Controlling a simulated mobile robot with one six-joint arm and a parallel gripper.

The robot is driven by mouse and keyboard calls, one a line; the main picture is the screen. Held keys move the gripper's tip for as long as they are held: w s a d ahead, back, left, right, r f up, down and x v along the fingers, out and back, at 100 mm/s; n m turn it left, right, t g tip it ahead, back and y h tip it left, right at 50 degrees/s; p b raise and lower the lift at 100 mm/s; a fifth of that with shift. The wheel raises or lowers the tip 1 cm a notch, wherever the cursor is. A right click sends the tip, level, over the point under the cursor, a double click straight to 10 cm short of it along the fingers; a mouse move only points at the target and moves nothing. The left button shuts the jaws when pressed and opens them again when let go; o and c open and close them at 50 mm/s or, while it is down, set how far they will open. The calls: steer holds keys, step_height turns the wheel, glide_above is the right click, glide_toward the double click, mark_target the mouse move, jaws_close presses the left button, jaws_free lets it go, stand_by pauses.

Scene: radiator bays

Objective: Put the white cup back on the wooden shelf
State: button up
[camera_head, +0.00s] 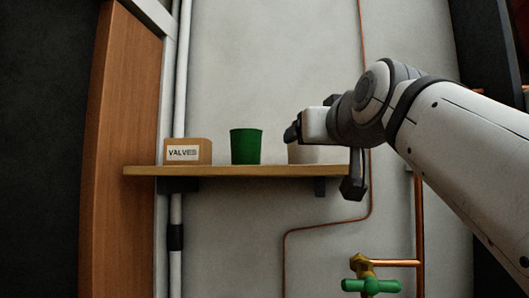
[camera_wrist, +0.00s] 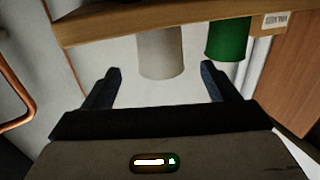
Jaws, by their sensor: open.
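The white cup (camera_head: 301,154) stands on the wooden shelf (camera_head: 235,171), right of a green cup (camera_head: 245,146). In the head view my gripper (camera_head: 297,132) is in front of the white cup and hides part of it. In the wrist view the picture is turned over, so the shelf (camera_wrist: 110,21) is at the top and the white cup (camera_wrist: 160,52) points down from it. My gripper (camera_wrist: 160,74) is open, its fingers spread on either side of the cup in the picture with gaps. Nothing is held. I cannot tell whether the cup is between the fingers in depth.
The green cup also shows in the wrist view (camera_wrist: 228,40), close to one finger. A cardboard box labelled VALVES (camera_head: 188,151) stands at the shelf's left end. A copper pipe (camera_head: 365,90) runs down the wall, with a green valve handle (camera_head: 371,286) below.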

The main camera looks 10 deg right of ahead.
steer(key=s+b, duration=0.1)
steer(key=s, duration=0.3)
steer(key=shift+d, duration=0.15)
stand_by(0.4)
